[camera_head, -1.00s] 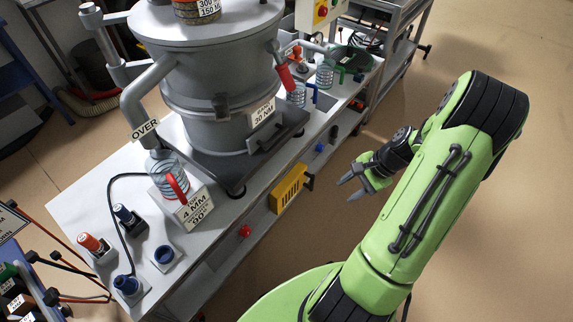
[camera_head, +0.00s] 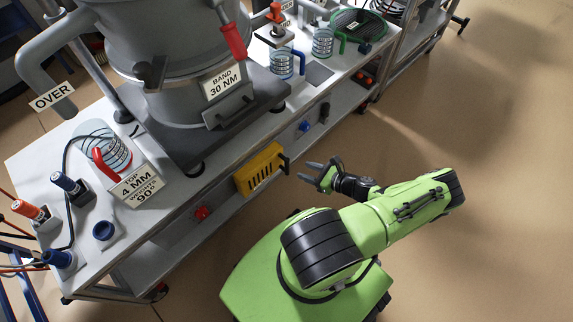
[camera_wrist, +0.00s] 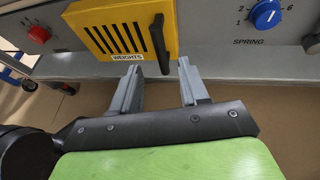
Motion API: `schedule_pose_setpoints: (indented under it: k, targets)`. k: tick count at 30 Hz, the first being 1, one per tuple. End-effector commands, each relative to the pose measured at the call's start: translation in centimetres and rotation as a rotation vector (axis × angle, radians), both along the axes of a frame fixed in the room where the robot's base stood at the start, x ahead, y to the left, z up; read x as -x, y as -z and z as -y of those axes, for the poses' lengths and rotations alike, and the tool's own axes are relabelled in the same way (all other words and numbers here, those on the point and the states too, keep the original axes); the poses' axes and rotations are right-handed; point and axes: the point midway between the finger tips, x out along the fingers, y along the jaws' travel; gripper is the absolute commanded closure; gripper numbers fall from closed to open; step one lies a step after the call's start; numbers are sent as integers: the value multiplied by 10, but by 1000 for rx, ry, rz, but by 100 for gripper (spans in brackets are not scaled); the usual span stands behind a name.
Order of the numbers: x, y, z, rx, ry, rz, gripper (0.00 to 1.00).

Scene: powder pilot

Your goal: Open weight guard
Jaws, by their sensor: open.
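The weight guard is a yellow slotted panel (camera_head: 258,168) on the front of the bench, below the grey machine. In the wrist view the yellow panel (camera_wrist: 112,32) bears a label reading WEIGHTS and several dark slots. A black upright handle (camera_wrist: 160,44) stands at its right edge; it also shows in the head view (camera_head: 284,164). The panel looks closed against the bench front. My gripper (camera_wrist: 160,84) is open and empty, its two fingers pointing towards the panel. The handle lies ahead of the gap between the fingers, and the fingers appear apart from it. In the head view my gripper (camera_head: 314,172) is just right of the handle.
A blue SPRING dial (camera_wrist: 266,14) is right of the panel, with a black knob (camera_wrist: 312,44) further right. A red button (camera_wrist: 39,34) is on the left. The bench front (camera_wrist: 215,45) is close. Open floor (camera_head: 470,150) lies to the right.

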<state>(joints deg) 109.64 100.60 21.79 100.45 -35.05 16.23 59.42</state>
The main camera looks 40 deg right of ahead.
Motion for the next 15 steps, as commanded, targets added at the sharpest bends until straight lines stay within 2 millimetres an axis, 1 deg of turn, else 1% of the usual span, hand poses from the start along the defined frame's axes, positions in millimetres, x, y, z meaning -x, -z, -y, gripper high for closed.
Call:
schedule_pose_setpoints:
  k: [1, 3, 9, 12, 15]
  targets:
    - [-13, 8, -4, -2, -4, 2, 56]
    - [-29, 15, -8, -1, -4, 2, 56]
    - [-69, 32, -17, 1, -4, 0, 56]
    - [-80, 36, -19, 1, -3, 0, 56]
    - [-86, 38, -20, 2, -2, -1, 56]
